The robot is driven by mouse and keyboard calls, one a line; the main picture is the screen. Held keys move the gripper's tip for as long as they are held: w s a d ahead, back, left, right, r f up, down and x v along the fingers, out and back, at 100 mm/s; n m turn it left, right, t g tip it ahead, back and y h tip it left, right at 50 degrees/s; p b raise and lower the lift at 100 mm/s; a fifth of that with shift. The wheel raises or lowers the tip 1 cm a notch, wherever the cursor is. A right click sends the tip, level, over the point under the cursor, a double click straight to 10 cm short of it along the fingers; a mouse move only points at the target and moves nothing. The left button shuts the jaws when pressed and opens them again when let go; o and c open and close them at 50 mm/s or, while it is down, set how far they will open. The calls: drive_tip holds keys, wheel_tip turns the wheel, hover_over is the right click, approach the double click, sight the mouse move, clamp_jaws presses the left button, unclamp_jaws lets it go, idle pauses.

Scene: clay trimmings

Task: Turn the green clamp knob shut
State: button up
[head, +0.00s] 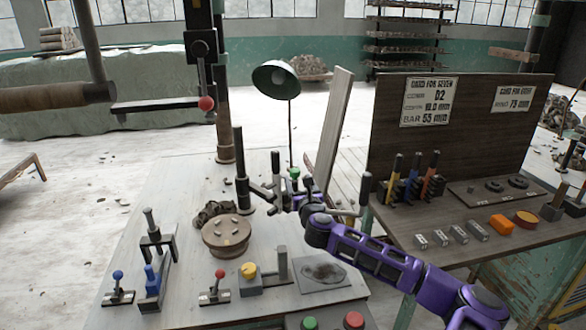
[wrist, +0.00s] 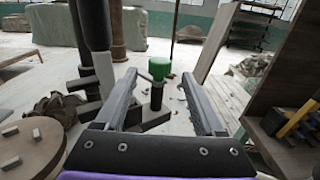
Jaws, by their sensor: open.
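The green clamp knob (wrist: 158,69) stands upright on a dark post in the wrist view, beyond and between the fingers of my gripper (wrist: 160,80). In the head view the green knob (head: 295,172) shows just behind my gripper (head: 268,185). My gripper is open, with nothing between its fingers that I can see touching. A thin bar crosses the post just below the knob. The clamp's lower part is partly hidden by the gripper.
A round wooden disc (head: 227,236) with pegs stands left of my gripper. A tall dark post (head: 238,160) rises close on its left, and a leaning board (head: 335,120) stands to the right. A green lamp (head: 276,78) is behind. Levers with blue and red balls stand at the front.

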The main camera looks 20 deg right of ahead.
drive_tip(key=w+d, duration=0.1)
drive_tip(key=w, duration=0.7)
drive_tip(key=shift+w+d, duration=0.3)
drive_tip(key=shift+d, duration=0.05)
clamp_jaws()
